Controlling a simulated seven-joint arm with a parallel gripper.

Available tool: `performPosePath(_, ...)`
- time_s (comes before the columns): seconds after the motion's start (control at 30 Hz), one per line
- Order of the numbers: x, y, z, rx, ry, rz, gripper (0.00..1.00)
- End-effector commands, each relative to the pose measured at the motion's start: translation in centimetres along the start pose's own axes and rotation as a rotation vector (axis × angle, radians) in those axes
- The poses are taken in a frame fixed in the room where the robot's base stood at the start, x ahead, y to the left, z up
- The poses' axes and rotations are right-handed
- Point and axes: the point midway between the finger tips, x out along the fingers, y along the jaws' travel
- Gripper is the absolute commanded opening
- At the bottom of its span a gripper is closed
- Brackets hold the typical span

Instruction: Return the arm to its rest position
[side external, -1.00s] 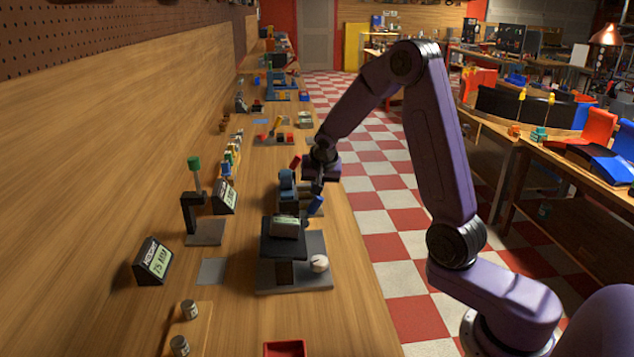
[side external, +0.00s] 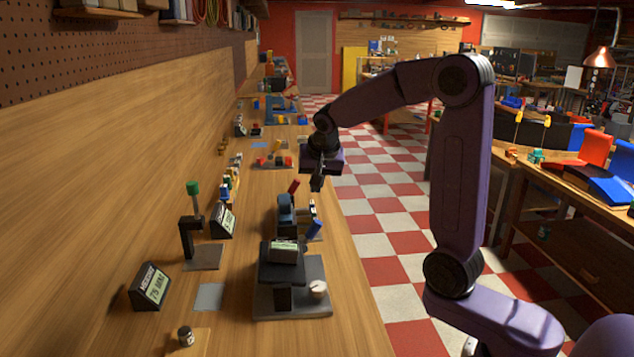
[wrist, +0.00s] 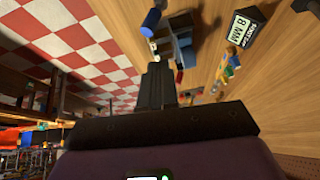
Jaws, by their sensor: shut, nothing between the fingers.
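My gripper (side external: 317,183) is at the end of my purple arm, raised above the right edge of the wooden bench (side external: 345,285). Its fingers point down and are shut with nothing between them. In the wrist view the dark closed fingers (wrist: 157,85) show in the middle. Below and in front of the gripper stands a blue-grey device (side external: 286,208) with a red handle and a blue handle. The gripper is clear of it. The device also shows in the wrist view (wrist: 182,45), just beyond the fingertips.
A dark stand with a display (side external: 283,252) and white knob sits nearer on a grey base. Left of it are a green-topped post (side external: 193,188) and angled readouts (side external: 150,287). Right of the bench is open checkered floor (side external: 385,225); another bench (side external: 560,190) stands further right.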

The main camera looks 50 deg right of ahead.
Motion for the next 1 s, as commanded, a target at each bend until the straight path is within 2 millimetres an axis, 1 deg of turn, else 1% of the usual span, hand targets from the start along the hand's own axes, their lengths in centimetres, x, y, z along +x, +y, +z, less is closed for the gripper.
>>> performPosePath(0.13, -0.4, 0.1, 0.0, 0.0, -0.001, 0.0, 0.0)
performPosePath(0.5, -0.3, 0.1, 0.0, 0.0, -0.001, 0.0, 0.0)
performPosePath(0.63, -0.5, -0.2, 0.6, -0.029, -0.01, -0.007, 0.0)
performPosePath(0.77, -0.9, -1.2, 2.4, -0.125, -0.038, -0.032, 0.0)
performPosePath(0.9, -1.7, -2.1, 5.5, -0.281, -0.082, -0.069, 0.0)
performPosePath(1.0, -2.4, -2.5, 7.8, -0.395, -0.113, -0.097, 0.0)
